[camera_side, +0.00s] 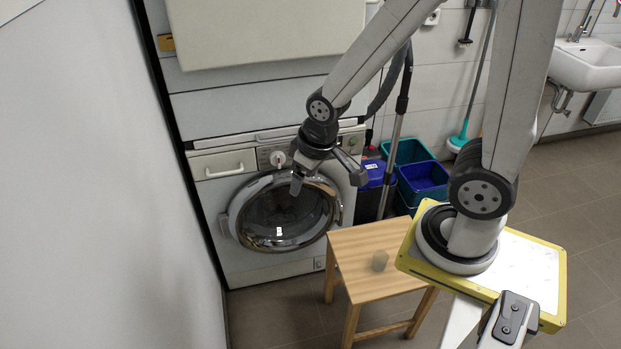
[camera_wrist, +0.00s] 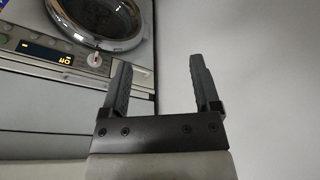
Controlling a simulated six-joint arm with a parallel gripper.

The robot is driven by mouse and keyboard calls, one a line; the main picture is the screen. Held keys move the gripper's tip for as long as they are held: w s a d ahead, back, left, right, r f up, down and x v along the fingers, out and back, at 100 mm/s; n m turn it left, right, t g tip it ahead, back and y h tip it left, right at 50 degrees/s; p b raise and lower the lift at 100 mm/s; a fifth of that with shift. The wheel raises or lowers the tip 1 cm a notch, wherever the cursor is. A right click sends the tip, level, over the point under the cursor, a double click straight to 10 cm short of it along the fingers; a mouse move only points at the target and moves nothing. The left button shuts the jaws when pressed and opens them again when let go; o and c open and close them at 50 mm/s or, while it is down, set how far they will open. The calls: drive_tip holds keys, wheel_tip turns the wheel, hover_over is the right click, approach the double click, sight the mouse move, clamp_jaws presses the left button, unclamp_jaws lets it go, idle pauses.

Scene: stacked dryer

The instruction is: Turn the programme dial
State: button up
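The programme dial (camera_side: 277,158) is a small round white knob with a red mark, on the front panel of the white machine (camera_side: 215,198), above its round door. In the wrist view the dial (camera_wrist: 94,59) shows at the left, beside the panel's lit orange display (camera_wrist: 65,60). My gripper (camera_side: 324,177) is open and empty in front of the machine, to the right of the dial and lower in the side view.
The round glass door (camera_side: 284,213) is shut. Teal and blue tubs (camera_side: 422,178) and a vacuum pipe (camera_side: 393,140) stand to the right. A white wall (camera_side: 110,180) bounds the left.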

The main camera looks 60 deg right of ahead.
drive_tip(key=shift+o, duration=0.7)
drive_tip(key=w+d+f+m+t, duration=0.1)
drive_tip(key=w+f, duration=0.1)
drive_tip(key=w, duration=0.5)
drive_tip(key=w+d+f+m+t, duration=0.1)
drive_tip(key=w+f+t, duration=0.1)
drive_tip(key=w, duration=0.4)
drive_tip(key=shift+w+d+t+h, duration=0.3)
drive_tip(key=shift+w+d, duration=0.1)
drive_tip(key=w+d+f+m+t+h, duration=0.25)
drive_tip(key=w+d+f, duration=0.35)
drive_tip(key=w, duration=0.3)
drive_tip(key=m+t+h, duration=0.4)
drive_tip(key=h, duration=0.6)
approach(279, 164)
drive_tip(key=x, duration=0.3)
drive_tip(key=shift+s+a+r, duration=0.1)
drive_tip(key=shift+s+r, duration=0.05)
drive_tip(key=shift+r, duration=0.05)
drive_tip(key=shift+x, duration=3.9)
drive_tip(key=shift+f, duration=0.15)
